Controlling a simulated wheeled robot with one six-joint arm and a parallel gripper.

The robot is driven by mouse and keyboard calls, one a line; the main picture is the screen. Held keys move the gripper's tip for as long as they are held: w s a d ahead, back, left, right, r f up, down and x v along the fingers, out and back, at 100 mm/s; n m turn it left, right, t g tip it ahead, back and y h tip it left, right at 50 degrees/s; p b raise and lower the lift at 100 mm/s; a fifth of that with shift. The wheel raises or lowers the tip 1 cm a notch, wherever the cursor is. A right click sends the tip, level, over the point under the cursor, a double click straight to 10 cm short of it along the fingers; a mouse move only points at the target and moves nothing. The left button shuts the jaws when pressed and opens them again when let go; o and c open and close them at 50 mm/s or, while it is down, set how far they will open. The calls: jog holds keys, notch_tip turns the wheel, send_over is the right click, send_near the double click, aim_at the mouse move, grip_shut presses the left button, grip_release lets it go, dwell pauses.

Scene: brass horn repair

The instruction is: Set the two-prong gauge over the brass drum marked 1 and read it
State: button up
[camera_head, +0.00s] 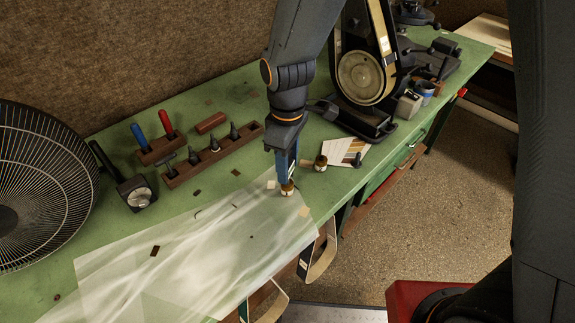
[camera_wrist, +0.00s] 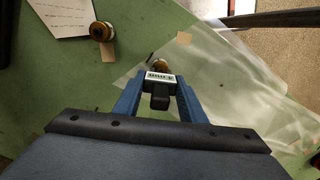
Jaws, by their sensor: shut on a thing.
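My gripper (camera_head: 286,172) points down at the front part of the bench, with its blue fingers shut on a small black piece with a white printed label (camera_wrist: 160,77), which looks like the two-prong gauge. The gripper also shows in the wrist view (camera_wrist: 160,92). Its prongs are hidden and its label is too small to read. One brass drum (camera_head: 288,189) is right below the fingertips and mostly hidden behind the gauge in the wrist view (camera_wrist: 160,65). I cannot tell if they touch. A second brass drum (camera_head: 320,163) stands apart to the right. No number is legible on either.
A translucent sheet (camera_head: 190,250) covers the bench front. A dial instrument (camera_head: 138,194), a wooden tool rack (camera_head: 212,158) and a round fan grille (camera_head: 35,185) are at left. A belt machine (camera_head: 365,75) stands behind, beside a printed card (camera_head: 342,152). The bench edge is close on the right.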

jog(key=shift+r+p, duration=1.3)
jog(key=shift+r, duration=0.45)
jog(key=shift+s, duration=0.1)
